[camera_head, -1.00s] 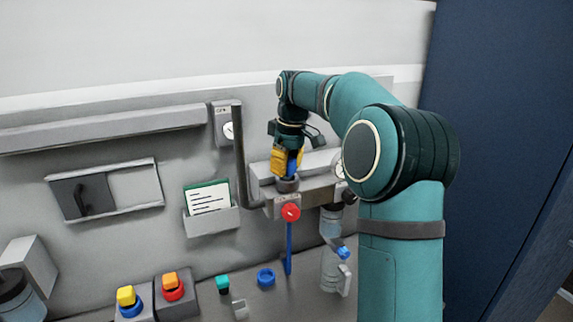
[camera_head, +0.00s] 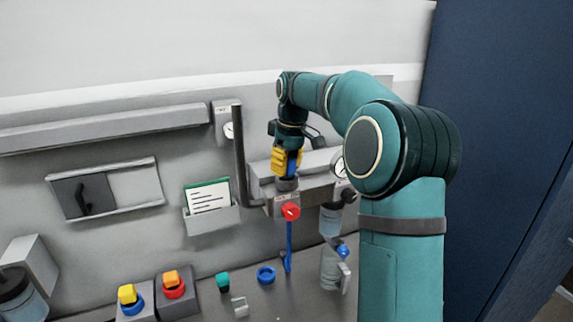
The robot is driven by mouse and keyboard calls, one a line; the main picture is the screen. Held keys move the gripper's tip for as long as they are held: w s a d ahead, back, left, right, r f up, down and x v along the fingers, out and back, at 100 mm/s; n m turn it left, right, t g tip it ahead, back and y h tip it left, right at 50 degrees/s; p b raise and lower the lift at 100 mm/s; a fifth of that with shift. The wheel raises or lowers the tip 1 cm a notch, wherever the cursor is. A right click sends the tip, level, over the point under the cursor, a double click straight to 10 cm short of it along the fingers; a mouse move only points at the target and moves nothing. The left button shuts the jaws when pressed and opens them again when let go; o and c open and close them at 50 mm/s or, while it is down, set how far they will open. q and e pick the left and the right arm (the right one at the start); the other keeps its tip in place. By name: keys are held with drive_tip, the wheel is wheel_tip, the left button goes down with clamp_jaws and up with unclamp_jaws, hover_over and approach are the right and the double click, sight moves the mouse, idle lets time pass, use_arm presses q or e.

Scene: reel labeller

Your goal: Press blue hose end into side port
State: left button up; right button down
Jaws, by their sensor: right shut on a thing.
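My right gripper (camera_head: 287,162), with yellow fingers, points down at the grey machine block on the wall. It is shut on a blue piece (camera_head: 292,166), which I take to be the blue hose end; the fingers hide much of it. The piece is just above a grey round collar (camera_head: 287,184) on top of the block; I cannot tell whether it is inside. Blue hose (camera_head: 288,240) hangs below the block behind a red knob (camera_head: 291,211). I cannot make out which opening is the side port. My left gripper is not in view.
A dark upright bar (camera_head: 241,155) stands left of the gripper, and a gauge (camera_head: 340,167) is to the right. A clear cylinder with a blue fitting (camera_head: 343,251) is lower right. Yellow (camera_head: 127,294) and orange-red (camera_head: 173,284) buttons, and a blue ring (camera_head: 266,274), are below.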

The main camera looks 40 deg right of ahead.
drive_tip(key=shift+f, duration=0.15)
drive_tip(key=c, duration=0.6)
unclamp_jaws()
drive_tip(key=r, duration=0.4)
drive_tip(key=s+r, duration=0.1)
drive_tip(key=r, duration=0.7)
drive_tip(key=shift+s+d, duration=0.15)
drive_tip(key=shift+s, duration=0.05)
